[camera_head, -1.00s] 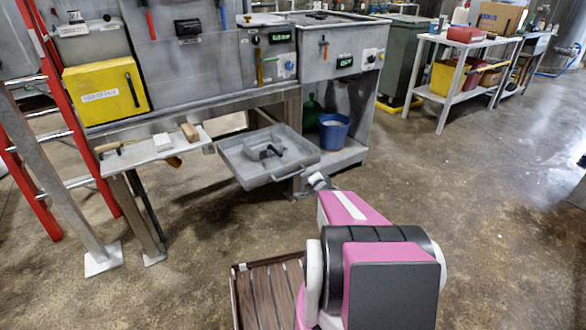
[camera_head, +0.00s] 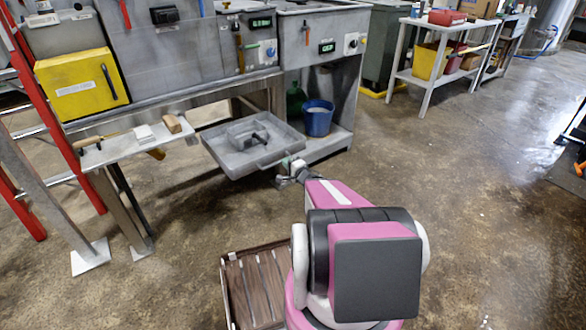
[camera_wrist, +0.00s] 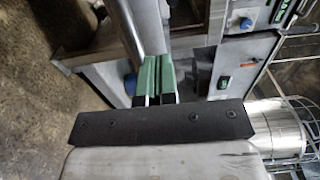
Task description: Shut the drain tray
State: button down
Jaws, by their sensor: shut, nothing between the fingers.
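The drain tray (camera_head: 222,158) is a shallow grey tray pulled out from under the grey compactor bench, with a dark fitting inside and a bar handle along its front edge. My gripper (camera_head: 290,164) is at the tray's front right edge in the head view; I cannot tell whether it touches. In the wrist view, the green fingers of my gripper (camera_wrist: 155,99) are together with nothing between them. A grey metal edge shows beyond them at the left in that view, but I cannot tell whether it is the tray.
A blue bucket (camera_head: 318,120) stands on the low shelf right of the tray. A narrow shelf (camera_head: 115,148) with a brush and blocks and a red ladder (camera_head: 50,120) are at the left. A slatted wooden crate (camera_head: 255,288) is on the floor near me.

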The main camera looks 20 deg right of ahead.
aim_at(275, 152)
jog(key=x, duration=0.6)
jog(key=shift+w+a, duration=0.1)
jog(key=shift+w, duration=0.3)
jog(key=shift+w+a, duration=0.1)
